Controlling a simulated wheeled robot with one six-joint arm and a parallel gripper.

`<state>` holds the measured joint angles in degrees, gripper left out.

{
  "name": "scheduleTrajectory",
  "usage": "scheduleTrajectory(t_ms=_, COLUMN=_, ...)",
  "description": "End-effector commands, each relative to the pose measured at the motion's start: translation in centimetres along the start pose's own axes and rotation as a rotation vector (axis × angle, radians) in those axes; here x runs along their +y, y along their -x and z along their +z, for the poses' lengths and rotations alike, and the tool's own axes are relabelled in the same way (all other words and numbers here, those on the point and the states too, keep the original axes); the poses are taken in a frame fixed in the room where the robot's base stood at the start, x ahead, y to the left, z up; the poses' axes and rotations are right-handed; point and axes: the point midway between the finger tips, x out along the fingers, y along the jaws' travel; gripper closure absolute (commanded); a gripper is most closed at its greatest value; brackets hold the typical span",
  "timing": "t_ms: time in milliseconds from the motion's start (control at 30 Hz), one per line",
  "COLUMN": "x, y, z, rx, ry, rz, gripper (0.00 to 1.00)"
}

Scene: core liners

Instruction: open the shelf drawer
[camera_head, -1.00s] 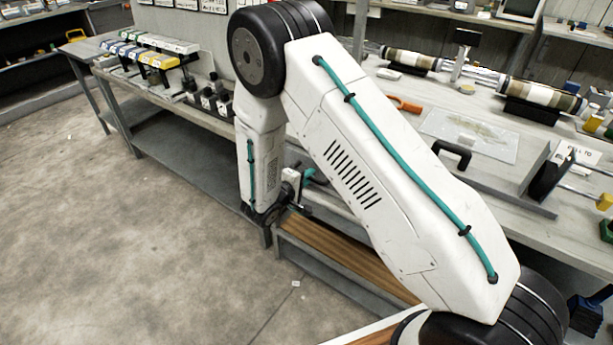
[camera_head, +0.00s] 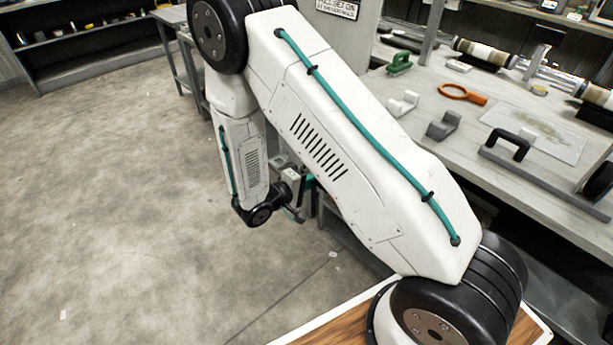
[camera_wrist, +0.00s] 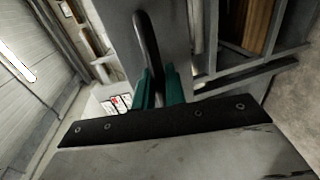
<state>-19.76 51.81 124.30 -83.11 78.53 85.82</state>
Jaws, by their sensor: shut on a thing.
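In the wrist view, a black curved handle (camera_wrist: 147,42) stands out in front of a grey panel (camera_wrist: 176,28). My gripper (camera_wrist: 160,88) has teal fingers, one on each side of the handle's lower part, and is shut on it. In the head view, my gripper (camera_head: 304,187) is low beside the workbench, mostly behind my own arm. The handle and the drawer front cannot be made out there, so how far the drawer is out cannot be told.
The workbench (camera_head: 420,97) on the right holds an orange-handled magnifier (camera_head: 463,94), a green tool (camera_head: 399,63) and a flat tray with a black handle (camera_head: 508,143). Brown wood (camera_wrist: 252,25) shows beside the panel.

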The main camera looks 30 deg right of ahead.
Motion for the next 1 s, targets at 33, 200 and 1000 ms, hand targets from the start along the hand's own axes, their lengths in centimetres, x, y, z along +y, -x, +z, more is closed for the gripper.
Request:
scheduleTrajectory(t_ms=33, x=0.1, y=0.0, z=-0.1, rx=-0.001, ry=-0.005, rz=-0.001, gripper=1.00)
scheduleTrajectory(t_ms=200, x=0.1, y=0.0, z=0.0, rx=-0.008, ry=-0.007, rz=-0.001, gripper=1.00)
scheduleTrajectory(t_ms=1000, x=0.1, y=2.0, z=0.0, rx=-0.006, ry=-0.006, rz=0.000, gripper=0.71)
